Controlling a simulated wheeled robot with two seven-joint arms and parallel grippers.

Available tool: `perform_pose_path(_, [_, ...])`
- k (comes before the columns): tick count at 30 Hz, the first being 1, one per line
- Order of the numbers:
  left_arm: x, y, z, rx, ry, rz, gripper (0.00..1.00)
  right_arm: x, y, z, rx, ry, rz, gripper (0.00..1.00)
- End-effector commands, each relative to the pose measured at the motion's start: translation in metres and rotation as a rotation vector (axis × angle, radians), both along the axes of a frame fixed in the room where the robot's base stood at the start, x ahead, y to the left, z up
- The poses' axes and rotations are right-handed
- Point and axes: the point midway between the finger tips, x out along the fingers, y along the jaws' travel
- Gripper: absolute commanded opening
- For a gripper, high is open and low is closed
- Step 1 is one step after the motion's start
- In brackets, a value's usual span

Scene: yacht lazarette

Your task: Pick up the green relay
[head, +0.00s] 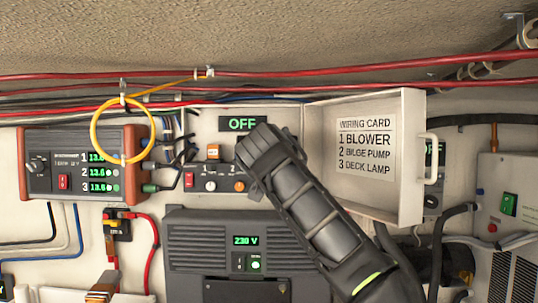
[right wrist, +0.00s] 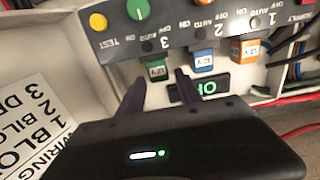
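The green relay (right wrist: 156,71), with a white 12 V label, sits in the panel under position 3 in the right wrist view, which shows the panel upside down. My right gripper (right wrist: 159,80) is open, its two dark fingers apart, with the relay showing between their tips. I cannot tell whether they touch it. A blue relay (right wrist: 203,60) and an orange relay (right wrist: 251,49) sit beside it. In the head view my right arm covers the green and blue relays; the orange relay (head: 213,152) shows. My left gripper is not in view.
An open box door with a wiring card (head: 366,148) stands close right of my right arm. An OFF display (head: 242,123) is above the relays. A dark 230 V unit (head: 200,240) is below. A yellow cable loop (head: 94,140) hangs left, before a meter unit (head: 60,160).

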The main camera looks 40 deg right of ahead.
Motion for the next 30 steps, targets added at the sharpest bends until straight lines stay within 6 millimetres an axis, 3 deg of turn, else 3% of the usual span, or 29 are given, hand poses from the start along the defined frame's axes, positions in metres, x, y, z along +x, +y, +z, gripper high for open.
perform_pose_path(14, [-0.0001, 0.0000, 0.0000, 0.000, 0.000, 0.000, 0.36, 0.0000, 0.0000, 0.0000, 0.000, 0.000, 0.000, 0.01])
perform_pose_path(30, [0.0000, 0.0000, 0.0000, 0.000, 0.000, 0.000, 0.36, 0.0002, 0.0002, 0.0011, 0.000, 0.000, 0.000, 0.00])
